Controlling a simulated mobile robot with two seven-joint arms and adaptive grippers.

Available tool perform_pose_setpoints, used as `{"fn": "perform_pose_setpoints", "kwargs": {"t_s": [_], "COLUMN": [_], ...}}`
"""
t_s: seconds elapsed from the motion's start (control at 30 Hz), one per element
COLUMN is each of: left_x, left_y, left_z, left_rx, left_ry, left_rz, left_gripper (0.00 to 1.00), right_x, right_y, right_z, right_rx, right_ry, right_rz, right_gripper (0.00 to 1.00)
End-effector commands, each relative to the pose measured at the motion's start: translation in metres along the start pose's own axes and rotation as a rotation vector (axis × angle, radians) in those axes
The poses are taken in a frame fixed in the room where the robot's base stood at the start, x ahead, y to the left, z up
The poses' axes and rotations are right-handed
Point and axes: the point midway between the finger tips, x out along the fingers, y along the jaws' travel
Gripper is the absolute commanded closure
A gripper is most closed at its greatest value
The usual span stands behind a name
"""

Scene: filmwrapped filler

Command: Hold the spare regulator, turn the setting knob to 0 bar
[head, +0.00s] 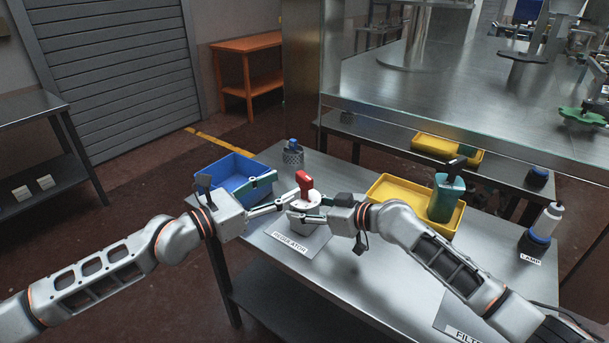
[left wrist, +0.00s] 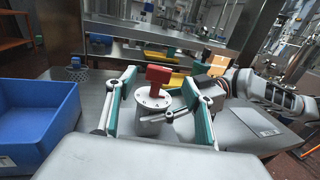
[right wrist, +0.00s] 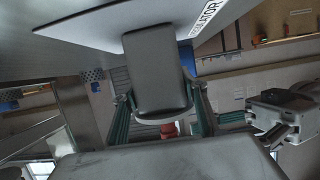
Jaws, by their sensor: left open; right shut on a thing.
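The spare regulator (head: 306,202) has a pale round body with a marked dial face and a red setting knob (head: 304,181) on top. My right gripper (head: 308,217) is shut on the regulator's body, above the mat labelled REGULATOR (head: 300,243). In the right wrist view the grey body (right wrist: 155,75) is between its fingers, with the red knob (right wrist: 169,130) partly hidden. My left gripper (head: 284,194) is open beside the knob. In the left wrist view its fingers stand on either side of the red knob (left wrist: 158,75) and dial face (left wrist: 153,99). The dial's reading is too small to tell.
A blue bin (head: 228,178) stands at the table's left, with a perforated cup (head: 293,156) behind. A yellow tray (head: 391,189) with a teal bottle-like thing (head: 442,199) stands right. Bare steel lies at front centre.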

Motion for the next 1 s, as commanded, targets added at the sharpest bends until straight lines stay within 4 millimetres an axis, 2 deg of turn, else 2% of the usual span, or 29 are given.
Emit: {"fn": "perform_pose_setpoints", "kwargs": {"t_s": [0.03, 0.2, 0.4, 0.6, 0.83, 0.87, 1.0], "left_x": [0.012, 0.044, 0.069, 0.079, 0.079, 0.079, 0.079], "left_y": [-0.001, -0.001, 0.0, 0.0, 0.0, 0.0, 0.0], "left_z": [0.001, 0.001, 0.001, 0.0, 0.0, 0.0, 0.0], "left_rx": [0.001, 0.002, 0.001, 0.0, 0.0, 0.0, 0.0], "left_ry": [-0.002, -0.001, 0.0, 0.001, 0.001, 0.001, 0.001], "left_rz": [-0.001, -0.001, 0.0, 0.0, 0.0, 0.0, 0.0], "left_gripper": [0.48, 0.48, 0.48, 0.48, 0.48, 0.51, 0.87], "right_x": [0.0, 0.0, 0.0, 0.0, 0.0, 0.0, 0.0], "right_y": [0.001, 0.001, 0.001, 0.001, 0.001, 0.001, 0.001], "right_z": [0.0, 0.0, 0.0, 0.0, 0.0, 0.0, 0.0], "right_rx": [0.0, 0.0, 0.0, 0.0, 0.0, 0.0, 0.0], "right_ry": [0.0, 0.0, 0.0, 0.0, 0.0, 0.0, 0.0], "right_rz": [0.001, 0.001, 0.001, 0.001, 0.002, 0.002, 0.002], "right_gripper": [0.87, 0.87, 0.87, 0.87, 0.87, 0.87, 0.86]}}
